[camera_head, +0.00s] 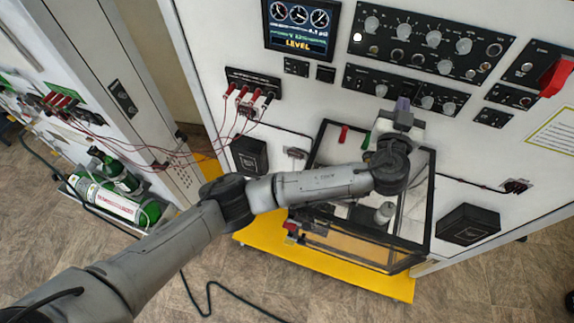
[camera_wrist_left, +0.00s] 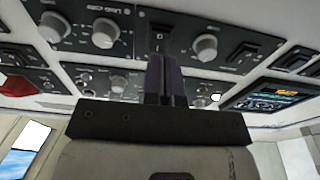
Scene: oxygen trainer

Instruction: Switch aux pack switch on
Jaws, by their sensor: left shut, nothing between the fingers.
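My left gripper (camera_head: 403,104) is shut and empty, with its purple-grey fingertips at the lower black control panel (camera_head: 360,76). In the left wrist view, the closed fingers (camera_wrist_left: 168,62) point at a dark switch (camera_wrist_left: 160,34) between grey knobs. The fingertips partly cover this switch. I cannot tell whether they touch it or which position it is in. The labels are too small to read, so I cannot confirm it as the aux pack switch. My right gripper is not in view.
A larger knob panel (camera_head: 400,32) sits above, with a lit display (camera_head: 302,17) to its left and a red handle (camera_head: 556,77) to its right. A clear-walled box (camera_head: 424,205) on a yellow base (camera_head: 330,277) stands below my arm. Green bottles (camera_head: 117,197) lie at left.

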